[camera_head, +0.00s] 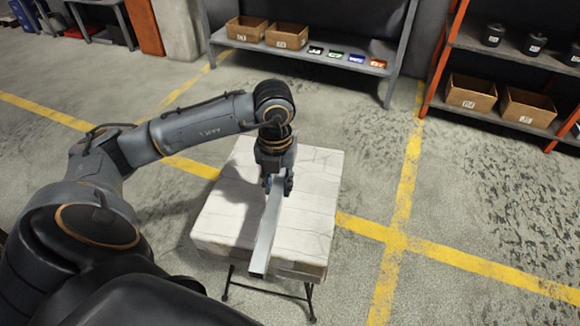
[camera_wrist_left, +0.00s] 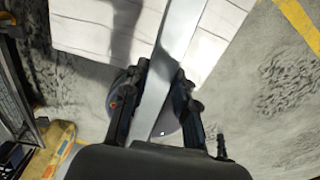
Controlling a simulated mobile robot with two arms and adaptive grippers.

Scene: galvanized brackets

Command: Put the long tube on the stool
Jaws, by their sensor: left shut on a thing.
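The long tube (camera_head: 267,232) is a grey metal bar with a square, open near end. It slants over the white stool (camera_head: 222,222), its near end reaching about the stool's front edge. My left gripper (camera_head: 276,184) points down above the stool and is shut on the tube near its far end. In the left wrist view the tube (camera_wrist_left: 172,60) runs between the two dark fingers (camera_wrist_left: 156,102), with the pale stool top (camera_wrist_left: 85,30) behind it. I cannot tell whether the tube touches the stool top. My right gripper is not in view.
A grey shelf (camera_head: 335,62) with cardboard boxes (camera_head: 287,37) and small coloured bins stands at the back. An orange-framed rack (camera_head: 500,45) with boxes and dark canisters is at the back right. The floor around the stool, with yellow lines (camera_head: 397,240), is clear.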

